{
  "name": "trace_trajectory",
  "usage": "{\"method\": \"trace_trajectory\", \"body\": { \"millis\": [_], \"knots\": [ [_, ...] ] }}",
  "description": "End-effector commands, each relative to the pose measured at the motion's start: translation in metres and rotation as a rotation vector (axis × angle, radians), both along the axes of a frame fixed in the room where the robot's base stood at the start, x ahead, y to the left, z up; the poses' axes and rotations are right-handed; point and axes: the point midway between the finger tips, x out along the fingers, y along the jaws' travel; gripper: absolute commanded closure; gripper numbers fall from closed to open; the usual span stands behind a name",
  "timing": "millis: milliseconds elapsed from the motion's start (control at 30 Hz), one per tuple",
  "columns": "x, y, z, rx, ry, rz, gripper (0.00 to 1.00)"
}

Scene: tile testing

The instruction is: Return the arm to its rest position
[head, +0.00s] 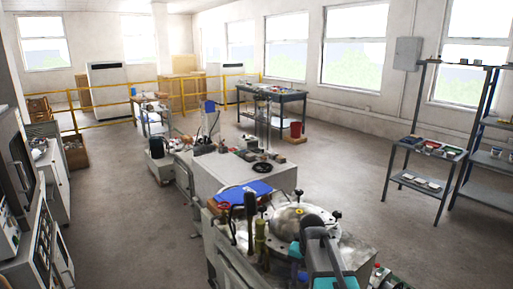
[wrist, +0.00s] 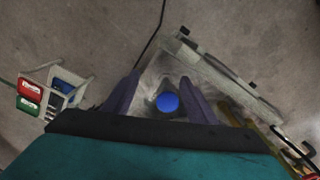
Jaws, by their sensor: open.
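My gripper (wrist: 161,84) shows in the wrist view, which looks steeply down. Its two dark purple fingers stand apart, with nothing clasped between them. A round blue thing (wrist: 167,102) shows in the gap between the fingers; I cannot tell its distance from them. The teal and black body behind the fingers fills the lower part of that view. In the head view, teal and dark grey parts of my arm (head: 321,256) show at the bottom, in front of the cluttered bench; the fingertips cannot be made out there.
A bench with a round metal plate (head: 299,222) and a blue tray (head: 245,192) lies close ahead. A grey block table (head: 215,178) stands beyond it. Metal shelves (head: 427,181) stand at right, machines (head: 30,215) at left. The floor (head: 340,170) between bench and shelves is clear.

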Motion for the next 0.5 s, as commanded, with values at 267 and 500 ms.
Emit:
{"method": "trace_trajectory", "body": {
  "millis": [267,500],
  "knots": [
    [-0.039,0.001,-0.069,0.0,0.002,0.18,0.48],
    [-0.075,0.002,-0.122,0.0,0.001,0.343,0.48]
  ]
}}
